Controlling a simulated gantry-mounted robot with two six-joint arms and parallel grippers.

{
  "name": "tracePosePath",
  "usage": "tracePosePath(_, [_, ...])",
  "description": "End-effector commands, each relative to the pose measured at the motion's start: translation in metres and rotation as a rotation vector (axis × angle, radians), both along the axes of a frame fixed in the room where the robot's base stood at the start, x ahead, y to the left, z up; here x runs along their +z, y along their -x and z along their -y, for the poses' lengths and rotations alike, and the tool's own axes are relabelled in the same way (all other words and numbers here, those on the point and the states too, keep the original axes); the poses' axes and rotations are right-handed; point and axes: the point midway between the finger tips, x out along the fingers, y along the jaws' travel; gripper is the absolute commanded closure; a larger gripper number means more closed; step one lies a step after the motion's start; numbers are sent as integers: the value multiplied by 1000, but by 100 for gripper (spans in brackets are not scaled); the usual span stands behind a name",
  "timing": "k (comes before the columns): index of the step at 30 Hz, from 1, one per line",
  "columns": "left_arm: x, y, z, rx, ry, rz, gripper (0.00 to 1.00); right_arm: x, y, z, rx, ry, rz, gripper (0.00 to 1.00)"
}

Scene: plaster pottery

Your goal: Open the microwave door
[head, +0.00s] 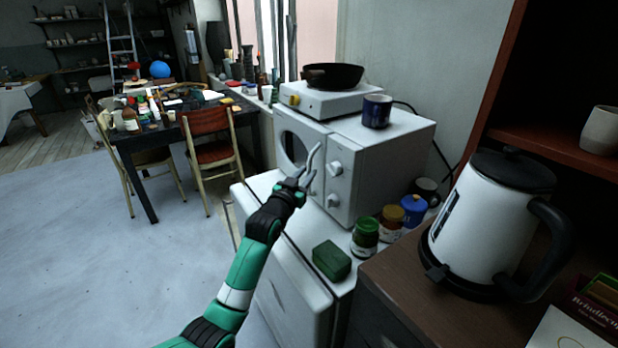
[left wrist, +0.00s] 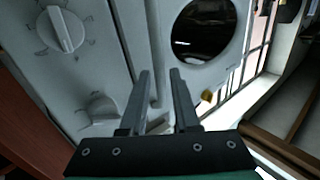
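The white microwave (head: 385,160) stands on a white cabinet, its front facing left. Its door with a dark round window (head: 294,149) looks shut; the window also shows in the left wrist view (left wrist: 203,29). Two knobs (head: 335,168) sit on the panel beside the door. My left gripper (head: 313,165) is in front of the microwave, near the line between door and panel. In the left wrist view its fingers (left wrist: 164,88) are apart, with a pale upright door handle (left wrist: 151,50) ahead of the gap. I cannot tell whether they touch it. My right gripper is not in view.
On top of the microwave are a hot plate (head: 326,101) with a black pan (head: 333,76) and a dark blue mug (head: 376,111). A green block (head: 331,261) and several jars stand in front. A kettle (head: 490,225) is at right. The floor at left is clear.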

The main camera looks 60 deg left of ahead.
Motion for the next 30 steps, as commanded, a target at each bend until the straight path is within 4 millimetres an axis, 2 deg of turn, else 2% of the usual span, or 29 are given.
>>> tracePosePath(1, [-3, -6, -5, 0, 0, 0, 70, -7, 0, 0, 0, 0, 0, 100])
tracePosePath(6, [-1, -18, -14, 0, 0, 0, 70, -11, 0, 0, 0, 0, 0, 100])
tracePosePath(15, [0, -20, -15, 0, 0, 0, 70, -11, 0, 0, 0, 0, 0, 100])
tracePosePath(20, [0, -20, -15, 0, 0, 0, 99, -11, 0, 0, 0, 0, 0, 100])
tracePosePath(30, [0, -19, -15, 0, 0, 0, 100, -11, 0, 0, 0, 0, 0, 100])
